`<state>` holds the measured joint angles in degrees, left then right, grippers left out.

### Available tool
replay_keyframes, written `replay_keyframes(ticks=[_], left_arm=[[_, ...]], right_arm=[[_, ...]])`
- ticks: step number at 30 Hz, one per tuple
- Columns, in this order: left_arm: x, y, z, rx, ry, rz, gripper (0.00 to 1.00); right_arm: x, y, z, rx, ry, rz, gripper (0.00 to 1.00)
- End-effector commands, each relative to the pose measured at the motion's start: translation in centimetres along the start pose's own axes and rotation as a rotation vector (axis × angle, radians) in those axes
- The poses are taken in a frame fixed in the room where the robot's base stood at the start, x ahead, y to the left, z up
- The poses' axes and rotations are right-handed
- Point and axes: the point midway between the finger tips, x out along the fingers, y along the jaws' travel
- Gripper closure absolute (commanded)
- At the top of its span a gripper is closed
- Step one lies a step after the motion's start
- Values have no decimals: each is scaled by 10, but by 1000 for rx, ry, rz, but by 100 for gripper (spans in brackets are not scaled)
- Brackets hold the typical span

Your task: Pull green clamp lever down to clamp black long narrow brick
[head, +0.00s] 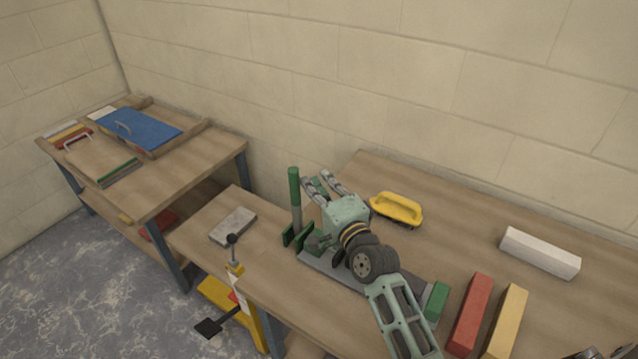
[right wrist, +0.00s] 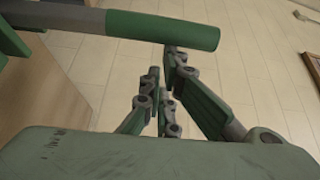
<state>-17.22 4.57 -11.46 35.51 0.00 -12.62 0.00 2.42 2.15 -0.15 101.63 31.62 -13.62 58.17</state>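The green clamp lever (head: 294,187) stands upright at the left end of a grey clamp base (head: 318,262) on the workbench. Its green handle also crosses the top of the right wrist view (right wrist: 165,30). My right gripper (head: 317,179) is just right of the handle at about its height. Its fingers are spread with a gap between them, and nothing is held. In the right wrist view the fingers (right wrist: 164,75) lie below the handle; I cannot tell if they touch it. The black long narrow brick cannot be made out; my right gripper and arm cover much of the clamp. My left gripper is not in view.
A yellow-handled tool (head: 397,208) lies behind my arm. White (head: 540,253), red (head: 470,315) and yellow (head: 505,320) bricks lie to the right. A grey slab (head: 232,225) and a black-knobbed lever (head: 232,240) are left of the clamp. Another table (head: 180,180) stands far left.

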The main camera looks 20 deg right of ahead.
Motion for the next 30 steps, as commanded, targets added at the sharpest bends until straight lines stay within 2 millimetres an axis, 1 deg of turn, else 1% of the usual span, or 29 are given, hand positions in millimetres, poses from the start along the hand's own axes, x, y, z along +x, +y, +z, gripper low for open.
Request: replay_keyframes(ticks=[1,8,14,23,30], left_arm=[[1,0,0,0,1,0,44],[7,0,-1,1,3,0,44],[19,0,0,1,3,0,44],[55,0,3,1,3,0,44],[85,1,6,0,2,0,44]], right_arm=[[-1,1,4,-4,-6,-1,100],[-5,1,14,-47,-9,-25,100],[-15,1,30,-137,-10,-79,100],[-39,8,68,-376,-9,-220,100],[-58,20,99,-572,-8,-337,100]])
